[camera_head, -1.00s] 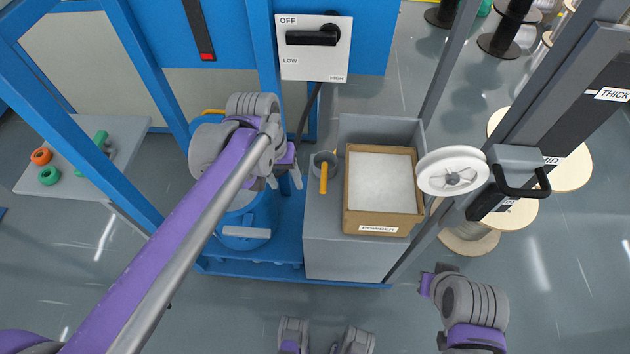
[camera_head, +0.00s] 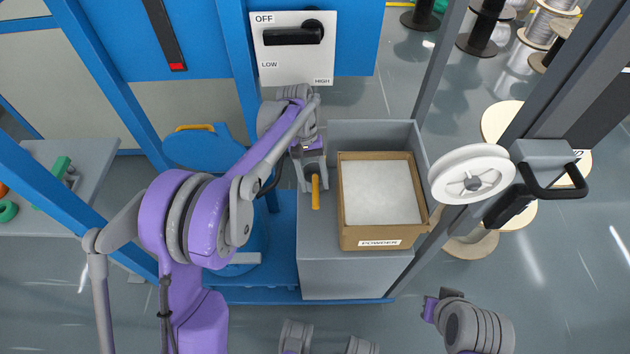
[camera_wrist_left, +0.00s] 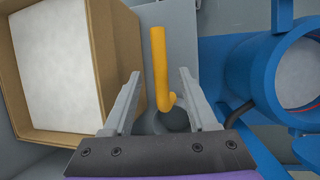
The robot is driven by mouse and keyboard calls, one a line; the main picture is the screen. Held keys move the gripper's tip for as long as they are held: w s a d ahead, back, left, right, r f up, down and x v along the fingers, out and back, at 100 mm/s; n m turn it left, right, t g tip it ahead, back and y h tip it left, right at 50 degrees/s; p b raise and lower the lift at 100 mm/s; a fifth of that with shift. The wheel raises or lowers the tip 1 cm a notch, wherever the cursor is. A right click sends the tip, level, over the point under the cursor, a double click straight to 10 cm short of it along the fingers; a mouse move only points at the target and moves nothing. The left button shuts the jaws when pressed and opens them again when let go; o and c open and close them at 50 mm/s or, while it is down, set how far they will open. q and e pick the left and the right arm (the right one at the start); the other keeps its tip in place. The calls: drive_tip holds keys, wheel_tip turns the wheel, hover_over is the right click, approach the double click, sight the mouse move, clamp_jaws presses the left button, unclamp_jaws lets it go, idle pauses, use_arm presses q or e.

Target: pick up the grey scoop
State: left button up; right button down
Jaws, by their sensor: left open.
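The grey scoop (camera_head: 312,168) is a small grey cup with a yellow-orange handle. It sits on the grey stand, left of the powder box, its handle pointing toward the front. My left gripper (camera_head: 313,187) is over it, open, with a finger on each side of the handle. In the left wrist view the scoop's handle (camera_wrist_left: 158,62) lies between the two spread fingers (camera_wrist_left: 158,73), with gaps on both sides. The cup is partly hidden behind the gripper. My right wrist (camera_head: 468,322) shows at the lower right; its fingers cannot be made out.
A cardboard powder box (camera_head: 377,243) filled with white powder stands close right of the scoop on the grey stand (camera_head: 345,275). A white pulley (camera_head: 472,175) and black handle are further right. A blue round vessel (camera_head: 205,150) and blue frame posts stand left.

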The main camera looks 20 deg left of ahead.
use_arm(q)
drive_tip(key=x, duration=0.3)
drive_tip(key=b+x, duration=0.1)
drive_tip(key=x, duration=0.1)
drive_tip(key=shift+w+f, duration=0.15)
drive_tip(key=shift+f, duration=0.25)
drive_tip(key=shift+c, duration=0.2)
clamp_jaws()
idle(0.9)
